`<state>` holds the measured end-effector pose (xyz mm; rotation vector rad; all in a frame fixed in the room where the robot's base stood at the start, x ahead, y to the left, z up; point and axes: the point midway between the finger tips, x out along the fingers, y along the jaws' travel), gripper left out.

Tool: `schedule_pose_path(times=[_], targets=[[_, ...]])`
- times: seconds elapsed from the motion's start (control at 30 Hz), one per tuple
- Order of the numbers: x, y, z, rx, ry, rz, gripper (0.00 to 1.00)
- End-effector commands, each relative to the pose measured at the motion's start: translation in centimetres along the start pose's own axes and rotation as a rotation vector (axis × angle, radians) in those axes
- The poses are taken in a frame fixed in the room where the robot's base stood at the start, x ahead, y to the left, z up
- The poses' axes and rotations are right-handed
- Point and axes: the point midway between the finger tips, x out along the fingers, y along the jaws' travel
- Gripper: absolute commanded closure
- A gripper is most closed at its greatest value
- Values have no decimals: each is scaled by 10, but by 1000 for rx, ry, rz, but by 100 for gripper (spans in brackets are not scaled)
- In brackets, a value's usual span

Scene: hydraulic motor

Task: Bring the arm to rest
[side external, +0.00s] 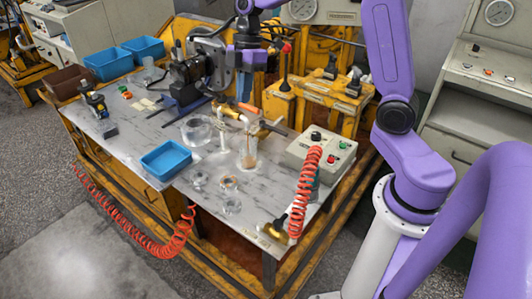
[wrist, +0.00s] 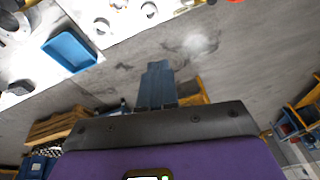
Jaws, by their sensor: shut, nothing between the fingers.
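My gripper (side external: 245,88) hangs below the purple arm, above the back part of the metal bench (side external: 140,140) in the side external view. In the wrist view my gripper's blue-grey fingers (wrist: 157,70) are together, with nothing between them. Dark machinery stands close behind and to the left of the gripper in the side external view, so its outline there is partly hard to separate. The wrist view shows grey floor beyond the fingertips, with the bench top at upper left.
A small blue tray (side external: 166,159) lies on the bench; it also shows in the wrist view (wrist: 70,51). Glass vessels (side external: 197,130) stand nearby. A control box (side external: 321,149) and red coiled hose (side external: 303,195) are at right. Yellow framework (side external: 325,95) rises behind.

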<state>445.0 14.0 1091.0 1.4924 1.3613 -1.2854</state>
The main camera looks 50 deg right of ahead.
Motion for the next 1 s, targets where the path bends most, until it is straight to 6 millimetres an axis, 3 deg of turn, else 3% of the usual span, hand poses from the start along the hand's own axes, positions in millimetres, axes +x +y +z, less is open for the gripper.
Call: schedule_pose_path(times=[0.1, 0.3, 0.6, 0.8, 1.0], targets=[[6, -44, -19, 34, -46, -7, 100], [17, -114, -34, 103, -115, 6, 100], [31, -211, -20, 195, -181, 67, 100], [40, -258, 4, 243, -192, 114, 100], [44, -277, 19, 274, -190, 139, 100]])
